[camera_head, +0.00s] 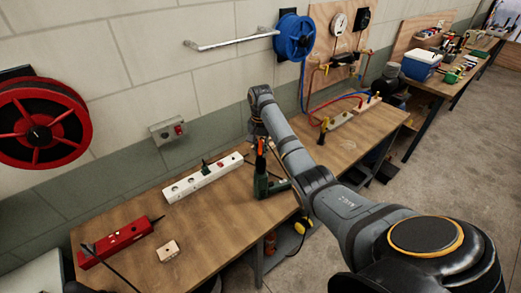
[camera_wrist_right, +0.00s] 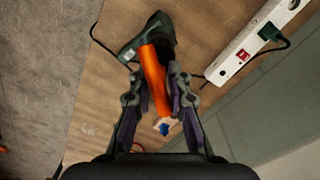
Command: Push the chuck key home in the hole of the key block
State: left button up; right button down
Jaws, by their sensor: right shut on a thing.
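My right gripper (camera_head: 259,139) points down over the wooden bench. In the right wrist view its two fingers (camera_wrist_right: 157,78) are shut on an orange bar-like thing, which I take to be the chuck key (camera_wrist_right: 154,72); the same orange shows in the head view (camera_head: 261,146). A dark green drill (camera_head: 270,186) is on the bench just below the gripper. It also shows beyond the fingertips in the wrist view (camera_wrist_right: 140,38). A small tan block with dark spots (camera_head: 168,250) lies near the bench's front left; I cannot tell whether it is the key block. My left gripper is out of view.
A white power strip (camera_head: 203,178) with a dark plug lies behind the drill. A red tool or box (camera_head: 120,240) lies at the bench's left end. Bare bench (camera_head: 215,215) lies left of the drill.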

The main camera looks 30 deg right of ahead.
jog(key=shift+d+r, duration=0.1)
jog(key=shift+r, duration=0.05)
jog(key=shift+r, duration=0.9)
jog(key=shift+r, duration=0.2)
jog(key=shift+r, duration=1.4)
